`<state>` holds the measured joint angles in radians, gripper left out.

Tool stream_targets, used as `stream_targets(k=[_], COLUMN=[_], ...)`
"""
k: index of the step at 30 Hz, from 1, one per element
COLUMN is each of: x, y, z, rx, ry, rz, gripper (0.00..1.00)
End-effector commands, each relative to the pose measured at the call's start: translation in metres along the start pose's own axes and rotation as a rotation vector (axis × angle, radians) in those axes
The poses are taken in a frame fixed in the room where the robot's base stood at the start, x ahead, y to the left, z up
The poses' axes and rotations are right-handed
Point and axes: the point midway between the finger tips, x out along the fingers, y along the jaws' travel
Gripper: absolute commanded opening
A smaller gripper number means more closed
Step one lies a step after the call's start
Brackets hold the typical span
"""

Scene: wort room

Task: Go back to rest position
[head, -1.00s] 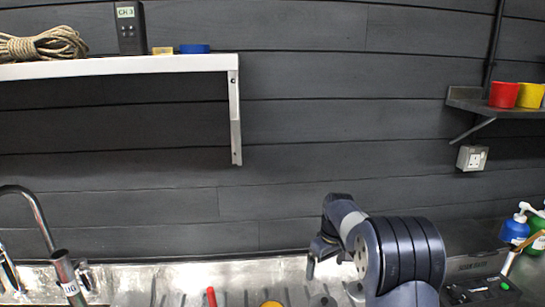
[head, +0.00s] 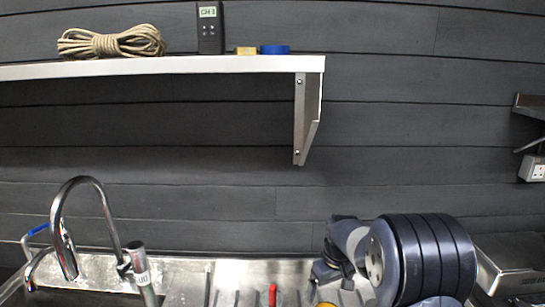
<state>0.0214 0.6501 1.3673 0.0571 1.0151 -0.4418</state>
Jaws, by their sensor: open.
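My gripper (head: 328,273) is at the end of my arm, low in the head view and right of centre. It is a small dark shape over the metal sink drainer (head: 207,278). It is open, and I see nothing held in it. My own dark ribbed arm link hides part of the counter to its right. The fingertips are small and partly hidden.
A chrome tap (head: 108,218) stands at the left by the sink. A red object (head: 272,294) and a yellow one (head: 326,304) show near my gripper. A white shelf (head: 160,68) holds rope (head: 112,42) and a handset (head: 210,28). A metal box (head: 513,262) is at right.

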Motion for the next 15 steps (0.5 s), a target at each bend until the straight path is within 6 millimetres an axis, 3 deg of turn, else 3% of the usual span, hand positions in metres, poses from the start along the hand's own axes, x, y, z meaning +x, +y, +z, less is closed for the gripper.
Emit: stream_targets(k=[10, 15], x=[0.066, 0.048], y=[0.000, 0.001], z=[0.009, 0.008], rx=[0.001, 0.000], ry=[-0.003, 0.005], rz=[-0.001, 0.002], gripper=[0.93, 0.93])
